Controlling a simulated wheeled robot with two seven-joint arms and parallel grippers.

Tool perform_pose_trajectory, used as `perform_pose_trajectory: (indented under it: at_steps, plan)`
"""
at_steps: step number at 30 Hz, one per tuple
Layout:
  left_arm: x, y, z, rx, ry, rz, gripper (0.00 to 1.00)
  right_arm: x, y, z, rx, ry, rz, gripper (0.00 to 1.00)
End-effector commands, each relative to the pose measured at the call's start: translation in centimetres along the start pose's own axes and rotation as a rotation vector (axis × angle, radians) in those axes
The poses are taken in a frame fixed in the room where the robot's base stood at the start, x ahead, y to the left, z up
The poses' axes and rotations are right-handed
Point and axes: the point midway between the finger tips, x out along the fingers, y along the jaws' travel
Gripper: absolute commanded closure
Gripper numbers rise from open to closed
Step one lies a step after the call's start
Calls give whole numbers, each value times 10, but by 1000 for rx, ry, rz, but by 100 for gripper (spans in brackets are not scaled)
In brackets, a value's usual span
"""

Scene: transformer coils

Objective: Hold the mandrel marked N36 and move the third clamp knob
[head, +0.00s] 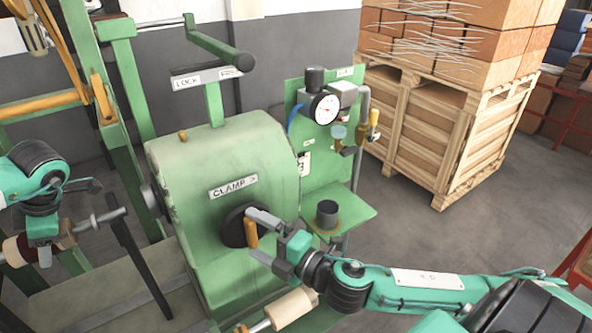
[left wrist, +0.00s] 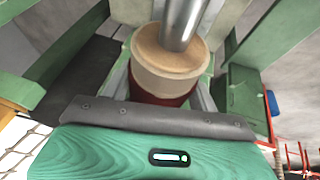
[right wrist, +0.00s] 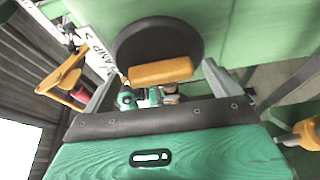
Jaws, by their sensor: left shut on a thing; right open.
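A green machine housing (head: 225,160) carries a label reading CLAMP. Below the label is a black round disc (head: 232,228) with an orange clamp knob (head: 251,234). My right gripper (head: 262,238) is open, its two fingers on either side of the knob. In the right wrist view the knob (right wrist: 160,72) lies between the spread fingers; I cannot tell whether they touch it. My left gripper (head: 42,250) is shut on a wooden mandrel (head: 16,252) with a grey shaft. The left wrist view shows the mandrel's pale end (left wrist: 168,55) and shaft. No N36 mark is readable.
A pressure gauge (head: 323,108) and piping stand on a green panel right of the housing. A small shelf (head: 345,213) holds a dark cylinder. Another wooden roller (head: 291,307) lies low in front. A loaded pallet crate (head: 435,130) stands behind. Grey floor is open at right.

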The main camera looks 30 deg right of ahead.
Motion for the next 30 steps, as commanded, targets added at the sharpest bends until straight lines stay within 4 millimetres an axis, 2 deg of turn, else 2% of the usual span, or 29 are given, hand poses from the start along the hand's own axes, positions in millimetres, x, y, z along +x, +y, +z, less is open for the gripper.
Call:
perform_pose_trajectory:
  at_steps: [18,30]
  plan:
    - [-1,1,0,-1,0,2,86,0,-5,-1,473,-4,195,5]
    - [-1,1,0,-1,0,2,86,0,-7,-2,716,-3,296,5]
